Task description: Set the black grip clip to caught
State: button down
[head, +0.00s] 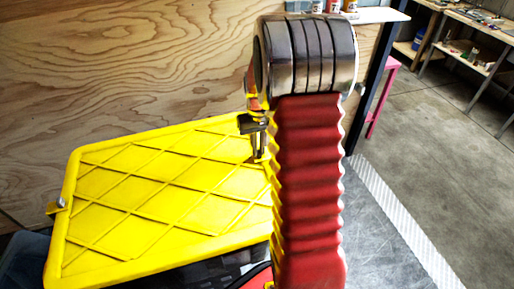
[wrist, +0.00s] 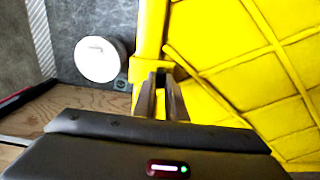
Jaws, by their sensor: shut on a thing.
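A yellow lid (head: 160,195) with a raised diamond pattern lies in front of the plywood wall in the head view. It also fills the right of the wrist view (wrist: 250,55). My gripper (head: 258,156) is at the lid's right edge, partly hidden by my red arm. In the wrist view my gripper (wrist: 161,88) has its two fingers close together over a yellow tab on the lid's edge. A small dark piece between the fingertips appears to be the black grip clip (wrist: 160,73). The fingers hide most of it, so its exact position cannot be told.
A small metal fitting (head: 61,203) sits at the lid's left edge. A white round thing (wrist: 100,59) lies on the grey surface beside the lid. A pink stool (head: 382,98) and workbenches (head: 470,45) stand at right, with open floor (head: 430,150) between.

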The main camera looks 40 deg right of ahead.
jog(key=shift+a, duration=0.15)
jog(key=c, duration=1.8)
grip_release()
jog(key=shift+o, duration=0.2)
notch_tip(320, 180, up, 14)
jog(key=shift+f, duration=0.15)
